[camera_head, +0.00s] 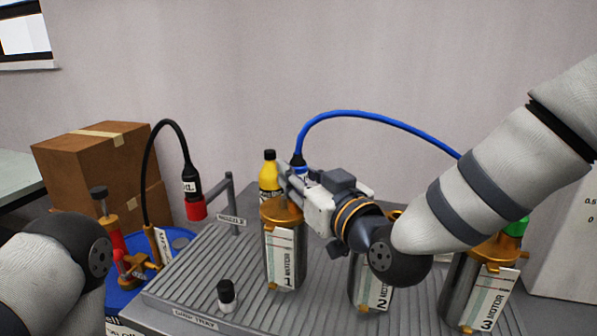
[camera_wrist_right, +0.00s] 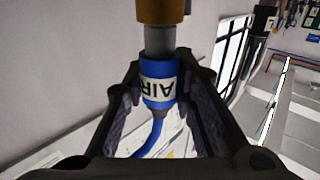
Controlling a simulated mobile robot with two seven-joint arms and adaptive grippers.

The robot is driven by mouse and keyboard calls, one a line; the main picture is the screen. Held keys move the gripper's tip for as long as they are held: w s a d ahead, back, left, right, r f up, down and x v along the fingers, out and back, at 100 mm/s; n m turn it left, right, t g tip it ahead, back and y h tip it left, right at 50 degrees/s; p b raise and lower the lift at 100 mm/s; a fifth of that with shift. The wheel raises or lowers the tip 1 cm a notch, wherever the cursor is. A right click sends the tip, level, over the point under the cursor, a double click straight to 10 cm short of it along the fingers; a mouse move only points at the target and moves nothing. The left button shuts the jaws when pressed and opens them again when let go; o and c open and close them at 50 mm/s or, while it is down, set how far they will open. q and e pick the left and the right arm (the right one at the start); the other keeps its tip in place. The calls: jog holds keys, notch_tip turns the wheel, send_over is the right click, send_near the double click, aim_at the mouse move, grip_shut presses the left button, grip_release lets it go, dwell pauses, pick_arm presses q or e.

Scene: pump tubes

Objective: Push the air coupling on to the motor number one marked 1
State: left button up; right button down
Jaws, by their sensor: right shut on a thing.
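The blue air coupling (camera_wrist_right: 158,80), with a white AIR label, is between the fingers of my right gripper (camera_wrist_right: 160,90), which is shut on it. In the right wrist view it lines up with a grey stem (camera_wrist_right: 159,40) under a brass part and appears to meet it; I cannot tell how far it is on. In the head view my right gripper (camera_head: 290,180) is just above the brass top of motor 1 (camera_head: 284,255), a steel cylinder with a tag marked 1. The blue hose (camera_head: 365,113) arches right, behind my right arm. My left gripper is out of view.
Motor 2 (camera_head: 372,290) and motor 3 (camera_head: 480,290) stand to the right on the ribbed drip tray (camera_head: 200,283). A yellow bottle (camera_head: 269,175) is behind motor 1. A small black-capped bottle (camera_head: 226,295) stands in front. A black hose with a red end (camera_head: 195,207) hangs left.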

jog(key=shift+f, duration=0.25)
jog(key=c, duration=1.2)
grip_release()
jog(key=shift+c, duration=0.2)
jog(key=v, duration=1.2)
